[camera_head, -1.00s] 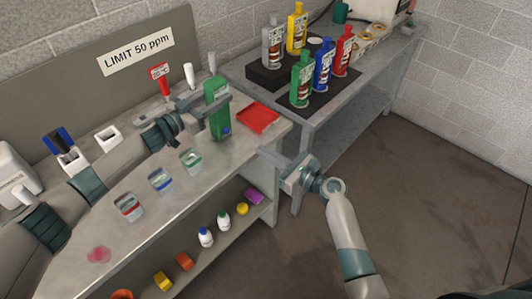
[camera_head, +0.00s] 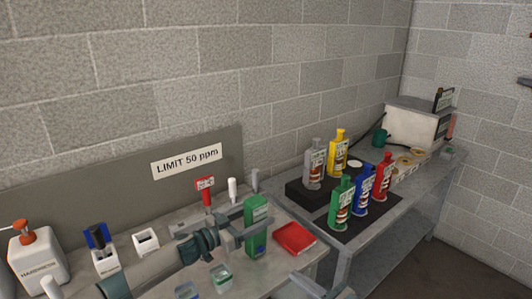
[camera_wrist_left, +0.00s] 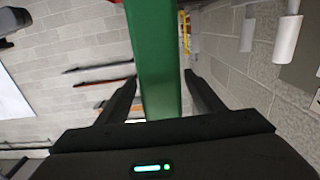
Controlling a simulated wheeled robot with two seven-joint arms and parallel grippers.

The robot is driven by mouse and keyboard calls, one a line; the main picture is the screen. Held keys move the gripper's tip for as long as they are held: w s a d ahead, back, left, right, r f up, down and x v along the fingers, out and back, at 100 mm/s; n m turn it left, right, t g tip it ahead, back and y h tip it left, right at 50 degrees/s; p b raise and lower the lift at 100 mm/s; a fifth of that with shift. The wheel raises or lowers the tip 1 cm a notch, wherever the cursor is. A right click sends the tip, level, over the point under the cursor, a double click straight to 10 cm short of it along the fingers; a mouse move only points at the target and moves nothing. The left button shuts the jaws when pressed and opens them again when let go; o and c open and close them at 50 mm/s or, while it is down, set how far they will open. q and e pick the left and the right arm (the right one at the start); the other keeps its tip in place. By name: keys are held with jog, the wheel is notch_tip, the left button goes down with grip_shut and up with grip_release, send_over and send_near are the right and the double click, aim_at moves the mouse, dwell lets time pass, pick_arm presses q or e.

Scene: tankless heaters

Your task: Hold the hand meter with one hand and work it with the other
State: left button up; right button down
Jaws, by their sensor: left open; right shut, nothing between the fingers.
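A green upright unit with a pale label, which looks like the hand meter (camera_head: 258,238), stands near the front right of the bench. My left gripper (camera_head: 254,218) is at it, with its open fingers on either side of the green body. In the left wrist view the green body (camera_wrist_left: 155,60) runs between the two dark fingers, with gaps beside it. My right gripper (camera_head: 312,285) is shut and empty at the bottom edge, low and right of the meter, and partly cut off.
A red tray (camera_head: 294,238) lies right of the meter. A red thermometer-like stick (camera_head: 206,193) and white sticks stand behind. Glass cups (camera_head: 221,276) are in front. Several bottles (camera_head: 342,203) stand on the second table's black mats. A "LIMIT 50 ppm" sign (camera_head: 186,162) is behind.

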pick_arm(q)
jog(key=shift+r, duration=0.1)
jog(key=v, duration=1.2)
